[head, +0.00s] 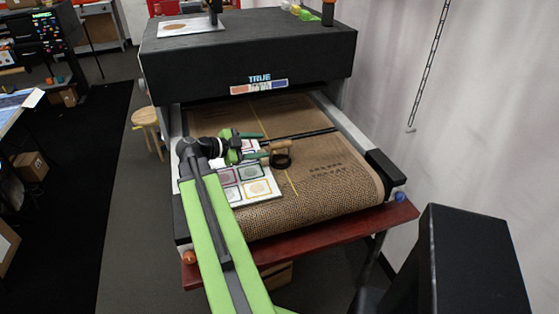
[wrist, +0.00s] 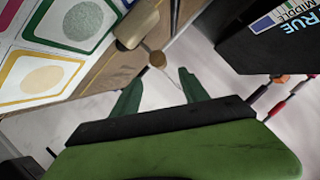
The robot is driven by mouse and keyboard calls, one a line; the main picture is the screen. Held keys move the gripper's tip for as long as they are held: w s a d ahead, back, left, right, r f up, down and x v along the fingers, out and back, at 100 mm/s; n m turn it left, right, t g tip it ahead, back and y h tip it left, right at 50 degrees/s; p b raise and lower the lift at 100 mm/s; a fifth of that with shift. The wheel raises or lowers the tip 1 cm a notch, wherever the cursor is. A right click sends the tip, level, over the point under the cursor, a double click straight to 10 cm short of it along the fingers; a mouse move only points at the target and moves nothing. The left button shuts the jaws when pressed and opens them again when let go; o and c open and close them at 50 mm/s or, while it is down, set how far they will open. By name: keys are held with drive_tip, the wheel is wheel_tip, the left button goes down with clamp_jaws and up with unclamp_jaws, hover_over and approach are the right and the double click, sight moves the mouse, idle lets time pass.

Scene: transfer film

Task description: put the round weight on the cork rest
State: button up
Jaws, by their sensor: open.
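A dark round piece (head: 281,159) with a tan wooden part (head: 276,146) beside it lies on the brown mesh belt; it looks like the round weight. In the wrist view, a tan cylinder (wrist: 134,28) and a small round brown knob (wrist: 157,59) show beyond the fingers; I cannot tell how they join. My gripper (head: 263,146) is open next to the wooden part, and its green fingers are apart and empty in the wrist view (wrist: 160,91). I cannot pick out the cork rest for sure; a brown disc (head: 175,27) lies on a white plate on the dryer.
A white board (head: 262,197) with coloured frames around round patches lies on the belt below my gripper; it also shows in the wrist view (wrist: 20,45). The black dryer hood (head: 245,55) stands behind. The belt's right front (head: 340,185) is clear.

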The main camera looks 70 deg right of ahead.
sight(281, 145)
drive_tip(key=b+x, duration=0.1)
drive_tip(key=x, duration=0.4)
drive_tip(key=b+x, duration=0.1)
drive_tip(key=x, duration=0.1)
drive_tip(key=b+x, duration=0.1)
drive_tip(key=x, duration=0.1)
drive_tip(key=shift+d+f, duration=0.2)
drive_tip(key=shift+f, duration=0.2)
drive_tip(key=shift+s+d, duration=0.15)
drive_tip(key=shift+d, duration=0.15)
clamp_jaws()
drive_tip(key=shift+r, duration=0.1)
idle(0.6)
